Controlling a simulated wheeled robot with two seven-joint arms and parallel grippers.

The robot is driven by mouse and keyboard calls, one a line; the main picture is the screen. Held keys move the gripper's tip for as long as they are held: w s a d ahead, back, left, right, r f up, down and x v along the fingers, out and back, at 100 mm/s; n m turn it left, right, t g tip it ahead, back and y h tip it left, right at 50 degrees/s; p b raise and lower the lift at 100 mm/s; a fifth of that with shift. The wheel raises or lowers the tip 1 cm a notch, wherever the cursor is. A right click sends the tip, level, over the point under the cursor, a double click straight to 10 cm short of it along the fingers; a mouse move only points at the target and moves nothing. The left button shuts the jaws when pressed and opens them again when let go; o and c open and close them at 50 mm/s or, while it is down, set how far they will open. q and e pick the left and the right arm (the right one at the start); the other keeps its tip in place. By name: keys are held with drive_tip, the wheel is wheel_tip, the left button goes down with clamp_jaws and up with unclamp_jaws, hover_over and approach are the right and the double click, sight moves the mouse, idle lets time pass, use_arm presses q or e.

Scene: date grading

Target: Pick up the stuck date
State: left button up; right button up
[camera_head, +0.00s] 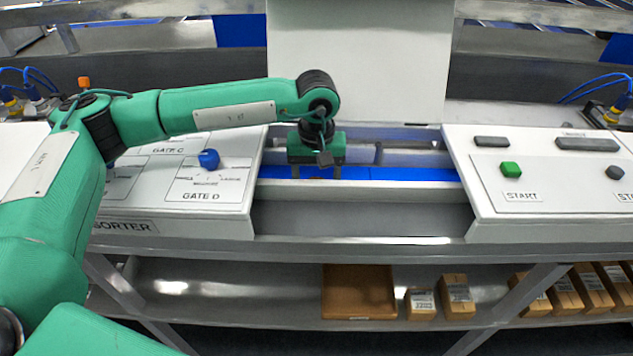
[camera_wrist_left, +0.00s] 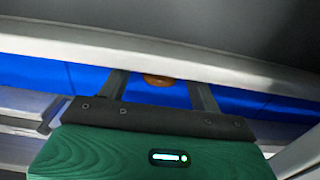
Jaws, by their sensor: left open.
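A brown date (camera_wrist_left: 158,80) lies on the blue belt in the left wrist view, partly hidden by the pale rail edge. My left gripper (camera_wrist_left: 160,89) is open, with one finger on each side of the date and a gap to each. In the head view the left gripper (camera_head: 316,172) points down over the blue belt (camera_head: 410,174) between the two control panels. The date cannot be made out in the head view, where the gripper covers that spot. My right gripper is in neither view.
A pale rail (camera_head: 400,186) runs along the belt's front edge. An upright white panel (camera_head: 360,60) stands behind it. The left panel carries a blue knob (camera_head: 208,158), the right one a green start button (camera_head: 511,169). A brown tray (camera_head: 358,290) and several boxes sit on the lower shelf.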

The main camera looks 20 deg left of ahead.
use_arm(q)
drive_tip(key=c, duration=0.8)
drive_tip(key=shift+r, duration=0.15)
drive_tip(key=shift+c, duration=0.2)
